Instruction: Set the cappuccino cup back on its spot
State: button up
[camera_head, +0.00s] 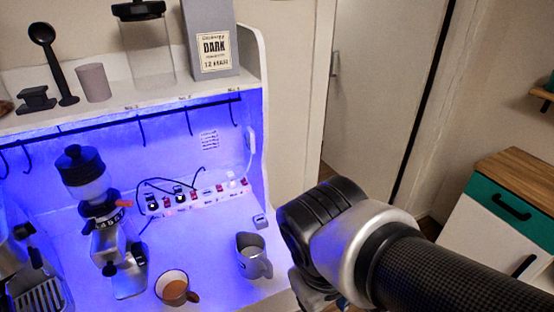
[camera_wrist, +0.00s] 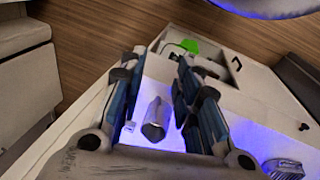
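A cup with a brown inside and a brown handle (camera_head: 172,289), which looks like the cappuccino cup, stands upright on the cabinet's counter at the bottom of the head view. I cannot make it out in the wrist view. A grey jug (camera_head: 252,258) stands to its right; it also shows in the wrist view (camera_wrist: 155,120), beyond and between the fingers. My gripper (camera_wrist: 160,58) is open, with nothing between its pads. In the head view its fingers are mostly hidden behind my wrist, to the right of the jug. No marked spot for the cup is clear.
A grinder (camera_head: 118,230) stands left of the cup, with part of an espresso machine (camera_head: 35,280) at the left edge. A power strip (camera_head: 195,199) with cables lies behind. Hooks hang from a rail (camera_head: 110,122) under the shelf. The cabinet's side wall (camera_head: 254,100) bounds the right.

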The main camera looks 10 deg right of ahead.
jog(key=shift+s+d+r+m+t+y, duration=0.1)
jog(key=shift+s+r+m+t+y, duration=0.15)
jog(key=shift+r+m+t, duration=0.35)
jog(key=shift+s+d+r+m+t+y, duration=0.1)
jog(key=shift+r+m+t+y, duration=0.35)
jog(key=shift+m, duration=0.3)
jog(key=shift+s+d+r+m+t+y, duration=0.1)
jog(key=shift+s+r+m+t+y, duration=0.1)
jog(key=shift+r+m+t, duration=0.4)
